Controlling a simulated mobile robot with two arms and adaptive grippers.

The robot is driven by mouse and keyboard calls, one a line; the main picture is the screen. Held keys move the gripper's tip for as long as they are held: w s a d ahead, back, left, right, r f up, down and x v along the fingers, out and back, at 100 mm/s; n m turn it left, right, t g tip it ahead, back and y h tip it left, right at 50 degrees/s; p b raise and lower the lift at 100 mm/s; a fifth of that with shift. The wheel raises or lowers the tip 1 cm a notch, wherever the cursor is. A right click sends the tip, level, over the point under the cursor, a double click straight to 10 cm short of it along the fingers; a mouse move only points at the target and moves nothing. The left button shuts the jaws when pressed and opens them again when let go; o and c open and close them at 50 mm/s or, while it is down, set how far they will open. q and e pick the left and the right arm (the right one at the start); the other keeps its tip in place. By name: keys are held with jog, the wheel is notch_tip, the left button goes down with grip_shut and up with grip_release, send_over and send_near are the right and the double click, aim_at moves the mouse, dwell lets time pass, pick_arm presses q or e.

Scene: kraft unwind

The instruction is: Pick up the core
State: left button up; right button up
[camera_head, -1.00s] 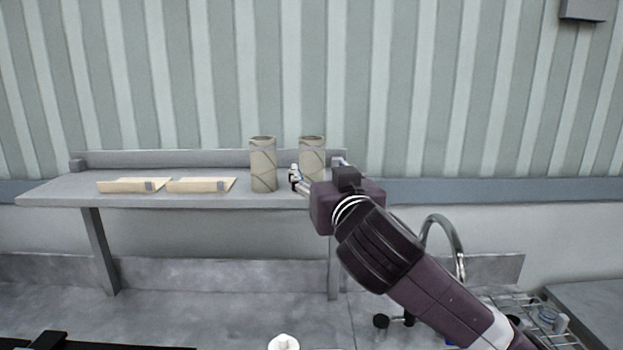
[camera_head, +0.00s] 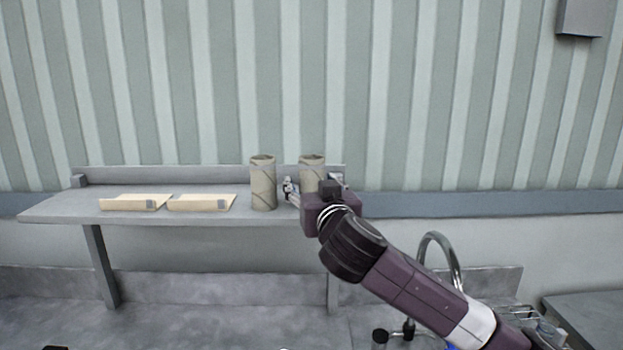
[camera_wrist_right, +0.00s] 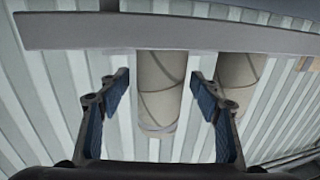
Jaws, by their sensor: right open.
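Two tan cardboard cores stand upright on the grey shelf (camera_head: 60,210). The left core (camera_head: 263,185) is fully in sight. The right core (camera_head: 312,168) is partly hidden behind my right gripper (camera_head: 311,187), whose fingers show at either side of it. In the right wrist view, where the scene looks upside down, my right gripper (camera_wrist_right: 162,92) is open. The right core (camera_wrist_right: 161,80) shows between its fingertips, with a gap on each side. How far the fingertips reach around it I cannot tell. The left core (camera_wrist_right: 238,80) appears beyond one finger. My left gripper is out of view.
Two flat tan pieces (camera_head: 133,203) (camera_head: 200,203) lie on the shelf's left half. A striped wall (camera_head: 170,90) rises behind. A curved metal faucet (camera_head: 443,243) and a wire rack (camera_head: 520,314) are below right. A grey counter lies under the shelf.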

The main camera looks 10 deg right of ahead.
jog(key=c, duration=1.3)
jog(key=shift+o, duration=0.2)
jog(key=shift+r, duration=0.1)
